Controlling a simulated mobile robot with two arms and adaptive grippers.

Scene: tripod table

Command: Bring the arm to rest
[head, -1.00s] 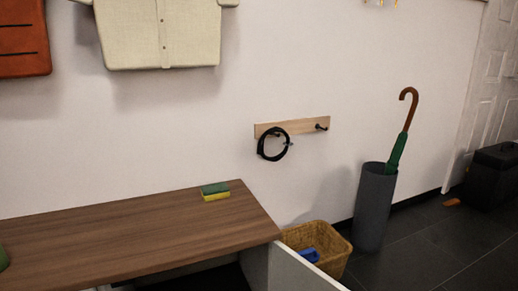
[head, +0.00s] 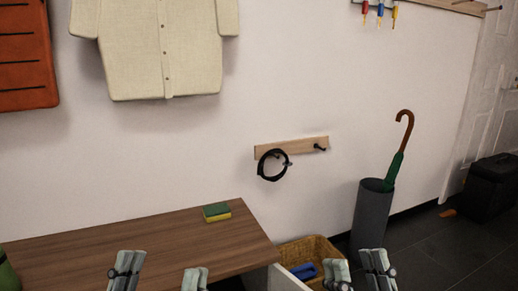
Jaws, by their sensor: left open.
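My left gripper (head: 162,273) is at the bottom of the head view, in front of the wooden bench top. It is open, its two fingers apart with nothing between them. My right gripper (head: 357,270) is at the bottom, right of the bench, near the wicker basket.
The wooden bench (head: 150,244) carries a green and yellow sponge (head: 216,213). A wicker basket (head: 318,246) holds a blue item (head: 303,271). A grey umbrella stand (head: 371,218) holds a green umbrella (head: 395,170). A wall rail (head: 300,145) holds a black loop (head: 272,165). A black box (head: 492,188) stands right.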

